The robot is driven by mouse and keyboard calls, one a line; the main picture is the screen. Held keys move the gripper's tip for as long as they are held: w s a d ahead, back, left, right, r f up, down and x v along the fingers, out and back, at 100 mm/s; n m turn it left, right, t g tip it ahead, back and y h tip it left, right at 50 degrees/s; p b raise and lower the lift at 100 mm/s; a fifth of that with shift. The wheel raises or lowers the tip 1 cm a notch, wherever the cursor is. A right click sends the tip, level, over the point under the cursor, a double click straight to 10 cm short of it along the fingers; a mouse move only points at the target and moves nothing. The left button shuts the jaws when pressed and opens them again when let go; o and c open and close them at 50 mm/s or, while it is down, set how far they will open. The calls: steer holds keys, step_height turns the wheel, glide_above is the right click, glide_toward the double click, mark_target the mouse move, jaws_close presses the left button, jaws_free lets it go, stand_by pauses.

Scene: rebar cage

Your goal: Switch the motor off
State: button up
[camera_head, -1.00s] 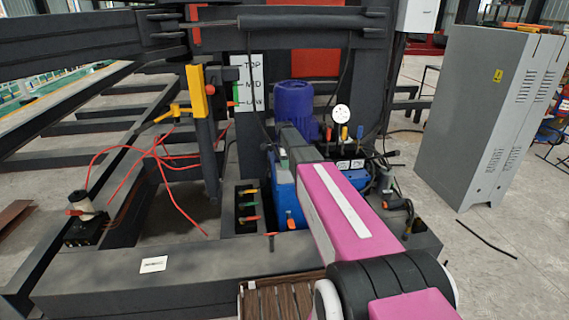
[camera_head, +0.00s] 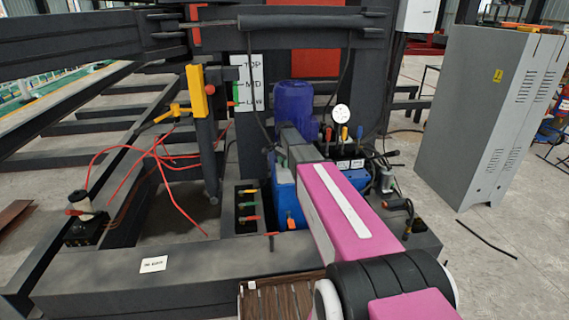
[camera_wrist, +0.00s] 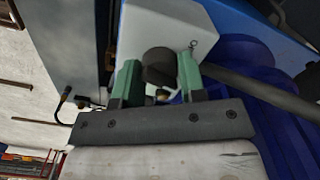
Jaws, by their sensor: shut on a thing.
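The blue motor (camera_head: 295,108) stands upright behind my pink arm in the head view. Its ribbed blue body (camera_wrist: 245,65) also fills the right of the wrist view. In the wrist view, a dark round knob (camera_wrist: 158,64) sits on the face of a pale grey box (camera_wrist: 165,22) beside the motor. My gripper (camera_wrist: 158,78) has its two green fingers on either side of this knob, shut on it. In the head view my arm hides the knob and most of my gripper. I cannot read any marking on the knob.
A pressure gauge (camera_head: 341,111) and coloured levers stand right of the motor. A yellow post (camera_head: 196,92) with red hoses stands left. A grey cabinet (camera_head: 480,115) stands on the floor at the right. A dark bar (camera_wrist: 265,92) passes close to my right finger.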

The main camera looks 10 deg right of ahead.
steer(key=n, duration=0.6)
steer(key=shift+n, duration=0.3)
steer(key=n, duration=0.5)
steer(key=shift+n, duration=0.4)
steer(key=o, duration=0.9)
step_height(320, 180, up, 11)
steer(key=shift+f, duration=0.1)
steer(key=s+f, duration=0.5)
steer(key=s, duration=0.6)
steer(key=s+f, duration=0.5)
steer(key=s, duration=0.7)
steer(key=s+f, duration=0.5)
steer(key=s, duration=0.7)
steer(key=shift+s+f, duration=0.2)
steer(key=shift+f, duration=0.1)
